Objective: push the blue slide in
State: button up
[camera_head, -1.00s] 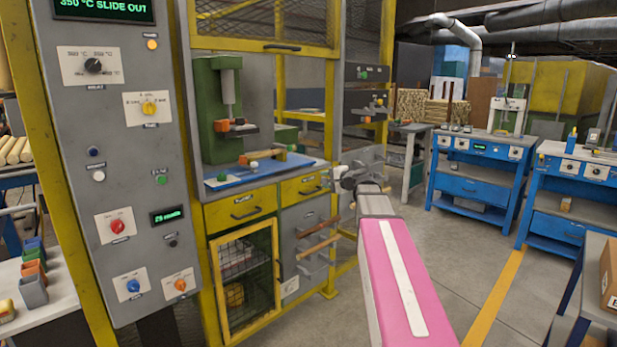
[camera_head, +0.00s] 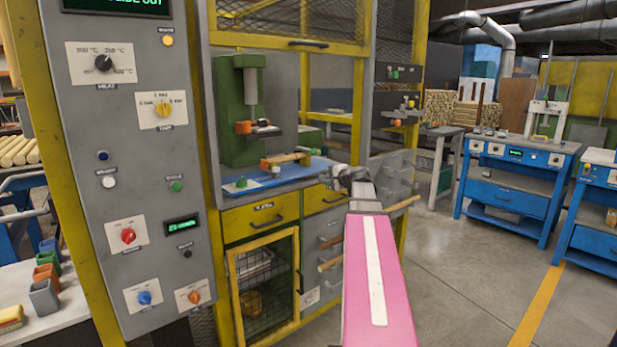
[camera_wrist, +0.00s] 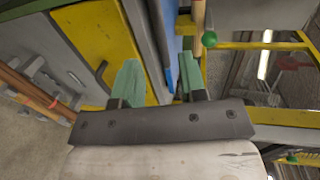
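The blue slide (camera_head: 290,177) is a flat blue plate low in the press bay of the yellow-framed machine, above two yellow drawers. It carries a green knob and a wooden piece with orange and green ends (camera_head: 285,159). My gripper (camera_head: 338,174) is at the slide's right front end in the head view; its fingers are too small there to read. In the wrist view my gripper (camera_wrist: 160,80) has two green fingers apart, with nothing held between them. A narrow blue strip (camera_wrist: 188,68), probably the slide, shows near the right finger. I cannot tell whether they touch.
A grey control panel (camera_head: 130,200) with knobs and displays stands left of the bay. Yellow drawers (camera_head: 255,215) and a wire-door cabinet (camera_head: 265,280) lie below. Wooden handles (camera_head: 405,203) stick out at right. Blue workbenches (camera_head: 510,180) stand farther right across open floor.

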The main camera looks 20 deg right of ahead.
aim_at(315, 175)
jog(key=x, duration=0.8)
jog(key=shift+w, duration=0.25)
